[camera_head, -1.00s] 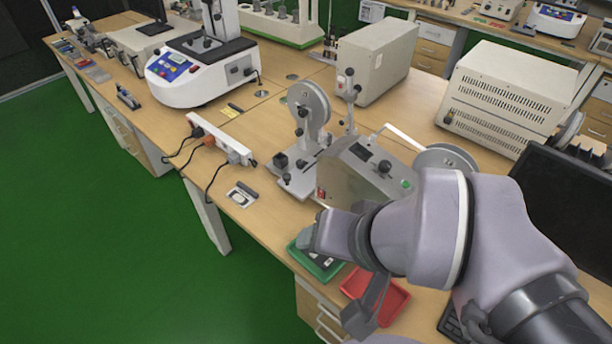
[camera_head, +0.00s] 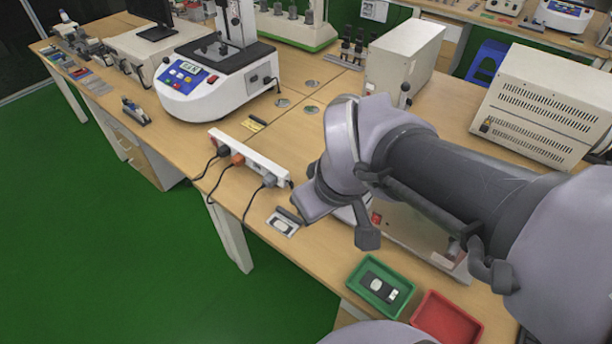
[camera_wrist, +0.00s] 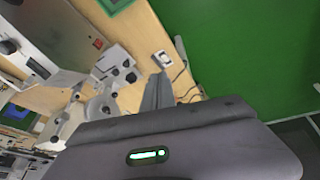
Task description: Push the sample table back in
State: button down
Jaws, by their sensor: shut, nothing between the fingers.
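I cannot tell for sure which part is the sample table. The metal tester (camera_head: 415,240) at the front right of the bench is mostly hidden behind my arm in the head view. In the wrist view its grey housing (camera_wrist: 60,30) and small metal fittings (camera_wrist: 115,66) show at upper left, beside my gripper (camera_wrist: 157,78). The gripper's fingers are together and empty, over the bench's front edge near the label card (camera_head: 283,222). Another tester (camera_head: 205,85), white with a blue panel, carries a dark platform (camera_head: 232,55) farther left.
A white power strip (camera_head: 250,158) with plugged cables lies left of my arm. A green tray (camera_head: 357,283) and red tray (camera_head: 448,318) lie at the front edge. Beige cabinets (camera_head: 540,100) stand behind. The green floor at left is clear.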

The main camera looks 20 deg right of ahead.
jog(key=w+d+f+n+g+h, duration=0.2)
jog(key=w+d+f+n, duration=0.2)
jog(key=w+f+n, duration=0.65)
jog(key=w+d+f+n+b, duration=0.1)
jog(key=f+n, duration=0.2)
jog(key=f, duration=0.3)
jog(key=w+d+f+n+b, duration=0.1)
jog(key=w+f+n+b, duration=0.1)
jog(key=f+n, duration=0.2)
jog(key=w+d+f+n+b, duration=0.1)
jog(key=f+n, duration=0.3)
jog(key=f, duration=0.5)
jog(key=shift+w+d+f+g+h+b, duration=0.2)
jog(key=shift+d+f+g+h+b, duration=0.1)
jog(key=shift+f+g+b, duration=0.15)
jog(key=w+d, duration=0.2)
jog(key=shift+d+r, duration=0.15)
jog(key=shift+d, duration=0.25)
jog(key=shift+w+d+b, duration=0.2)
jog(key=shift+d+b, duration=0.05)
jog(key=shift+b, duration=0.05)
